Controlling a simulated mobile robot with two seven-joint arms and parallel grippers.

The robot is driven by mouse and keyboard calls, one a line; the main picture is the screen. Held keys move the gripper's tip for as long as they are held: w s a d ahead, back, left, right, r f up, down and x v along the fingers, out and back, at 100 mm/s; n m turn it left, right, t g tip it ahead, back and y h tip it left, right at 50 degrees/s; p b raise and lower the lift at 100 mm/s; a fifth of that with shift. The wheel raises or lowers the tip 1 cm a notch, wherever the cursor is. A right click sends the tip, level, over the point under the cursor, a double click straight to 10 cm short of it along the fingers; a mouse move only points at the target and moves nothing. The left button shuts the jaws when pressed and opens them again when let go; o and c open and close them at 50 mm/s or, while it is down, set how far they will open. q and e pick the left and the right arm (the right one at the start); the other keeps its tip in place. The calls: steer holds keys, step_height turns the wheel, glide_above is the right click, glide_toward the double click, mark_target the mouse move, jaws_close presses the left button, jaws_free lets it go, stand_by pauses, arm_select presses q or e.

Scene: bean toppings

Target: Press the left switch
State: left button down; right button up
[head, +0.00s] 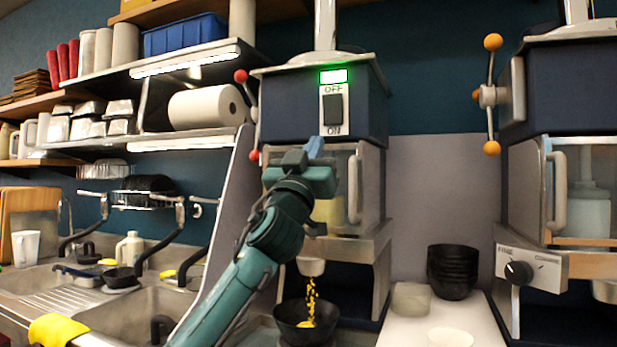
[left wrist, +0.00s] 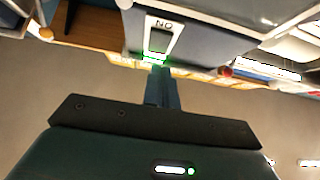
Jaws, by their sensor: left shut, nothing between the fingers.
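The left switch (head: 333,109) is a dark rocker on a white plate marked OFF and ON, on the front of the left blue machine (head: 290,105). A green light (head: 334,76) glows above it. The switch also shows in the left wrist view (left wrist: 158,42), upside down. My left gripper (head: 315,147) is shut and empty, its fingertips just below and left of the switch in the head view. In the left wrist view the fingertips (left wrist: 161,75) point toward the switch plate; I cannot tell whether they touch it. My right gripper is not in view.
Yellow pieces (head: 311,293) fall from the spout (head: 311,266) into a black bowl (head: 290,322). Stacked black bowls (head: 452,272) stand on the white counter at right. A second machine (head: 567,90) with a knob (head: 519,272) is further right. Sinks (head: 140,312) lie at left.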

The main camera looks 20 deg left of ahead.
arm_select(q)
steer(key=shift+b+v, duration=0.4)
steer(key=shift+v, duration=1.65)
steer(key=shift+w+f, duration=0.1)
steer(key=shift+f, duration=0.05)
